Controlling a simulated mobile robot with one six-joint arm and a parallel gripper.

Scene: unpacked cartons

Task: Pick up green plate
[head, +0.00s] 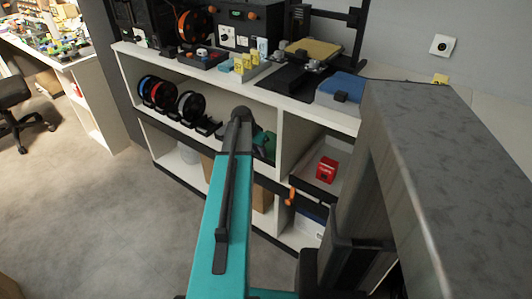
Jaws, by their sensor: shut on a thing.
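I cannot make out a green plate for certain. A dark green object (267,143) shows on the upper shelf, partly hidden behind my teal arm; I cannot tell whether it is the plate. My arm reaches up from the bottom middle toward the shelf unit. My gripper does not show in this view, so what it holds is hidden too.
A white shelf unit (135,62) stands ahead, with spools (190,107) and a red box (326,169) on its shelves. A 3D printer (300,70) and a blue box (341,88) stand on top. Carpet (90,210) is clear at left, near a chair (15,100).

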